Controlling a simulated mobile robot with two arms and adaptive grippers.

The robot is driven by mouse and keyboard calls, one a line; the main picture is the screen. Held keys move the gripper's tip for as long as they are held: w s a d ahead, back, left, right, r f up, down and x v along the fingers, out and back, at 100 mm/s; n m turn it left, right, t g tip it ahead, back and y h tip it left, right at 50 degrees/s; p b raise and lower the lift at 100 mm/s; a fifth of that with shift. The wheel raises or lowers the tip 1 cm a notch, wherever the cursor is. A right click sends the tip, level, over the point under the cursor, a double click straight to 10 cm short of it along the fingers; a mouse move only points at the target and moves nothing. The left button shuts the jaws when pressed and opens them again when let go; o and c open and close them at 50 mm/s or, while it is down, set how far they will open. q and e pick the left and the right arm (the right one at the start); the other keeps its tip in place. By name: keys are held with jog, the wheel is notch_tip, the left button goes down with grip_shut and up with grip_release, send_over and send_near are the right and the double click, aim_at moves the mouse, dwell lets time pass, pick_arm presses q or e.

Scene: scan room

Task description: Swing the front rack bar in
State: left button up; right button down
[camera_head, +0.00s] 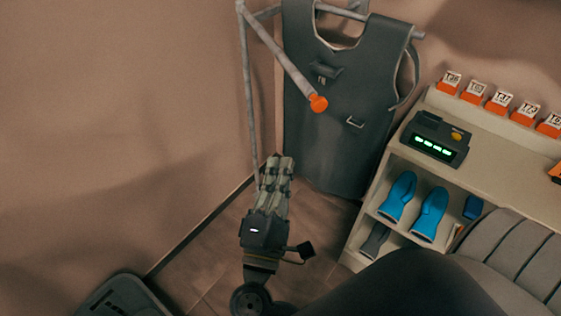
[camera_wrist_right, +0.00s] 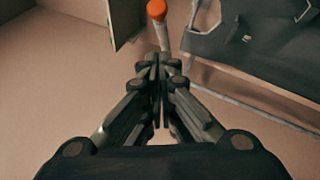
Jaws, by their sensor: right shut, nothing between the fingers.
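The front rack bar (camera_head: 280,52) is a grey rod that juts out from the top of the grey rack post (camera_head: 249,100) toward the lower right. It ends in an orange tip (camera_head: 318,103), in front of a dark grey apron (camera_head: 335,140). My right gripper (camera_head: 280,160) is shut and empty, below the bar and beside the lower post, apart from the orange tip. In the right wrist view the shut fingers (camera_wrist_right: 160,62) point toward the orange tip (camera_wrist_right: 157,10), and part of the bar is hidden behind them. My left gripper is not in view.
The apron hangs from a rear rack bar (camera_head: 395,28). A shelf unit (camera_head: 395,153) at right holds a dark device (camera_head: 436,138) with green lights, orange-based number tags and blue items (camera_head: 398,197). A padded grey seat (camera_head: 515,255) is at lower right. The wall is close at left.

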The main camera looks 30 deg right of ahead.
jog(key=w+d+r+p, duration=0.4)
jog(key=w+d+p, duration=0.1)
jog(key=d, duration=0.3)
jog(key=shift+d, duration=0.1)
